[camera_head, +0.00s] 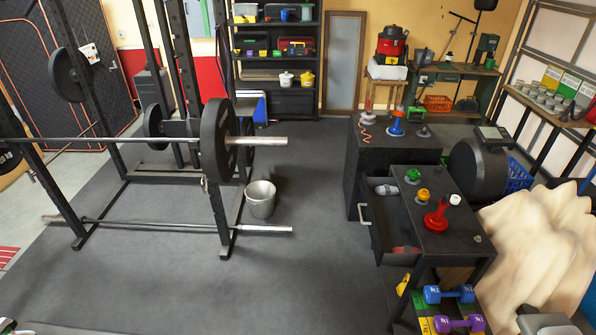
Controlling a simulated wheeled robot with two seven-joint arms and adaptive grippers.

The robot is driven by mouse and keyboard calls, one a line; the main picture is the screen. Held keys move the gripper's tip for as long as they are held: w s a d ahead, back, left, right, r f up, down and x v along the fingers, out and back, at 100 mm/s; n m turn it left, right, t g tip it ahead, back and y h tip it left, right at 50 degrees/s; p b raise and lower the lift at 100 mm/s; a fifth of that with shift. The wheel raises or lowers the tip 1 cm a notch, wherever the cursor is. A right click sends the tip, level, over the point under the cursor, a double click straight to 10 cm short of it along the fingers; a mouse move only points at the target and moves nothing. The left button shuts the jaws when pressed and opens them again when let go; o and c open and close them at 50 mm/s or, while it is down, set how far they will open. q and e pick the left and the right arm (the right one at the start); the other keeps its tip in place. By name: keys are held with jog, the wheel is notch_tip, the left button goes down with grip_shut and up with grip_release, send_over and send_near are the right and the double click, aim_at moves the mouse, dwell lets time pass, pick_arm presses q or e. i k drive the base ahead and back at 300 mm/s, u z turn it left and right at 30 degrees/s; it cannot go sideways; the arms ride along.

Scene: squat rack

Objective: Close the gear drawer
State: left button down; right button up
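The gear drawer (381,240) is dark and stands pulled out to the left from under a small black stand (458,240) on the right side of the room. Its pale bar handle (364,213) is on the front panel, facing left. Inside the drawer lie a grey-white item (386,189) and a red item (405,250). Neither of my grippers shows in the head view.
Green, yellow and red objects, including a red one (436,217), sit on the stand. Dumbbells (449,294) lie on a shelf below. A barbell rack (225,215) and metal bucket (261,199) stand left; the floor (320,260) between bucket and drawer is clear.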

aim_at(390, 226)
jog(key=u, duration=0.4)
jog(key=i, duration=1.4)
jog(key=z, duration=0.4)
jog(key=i, duration=1)
jog(key=z, duration=1.3)
jog(key=i, duration=0.5)
jog(key=z, duration=0.55)
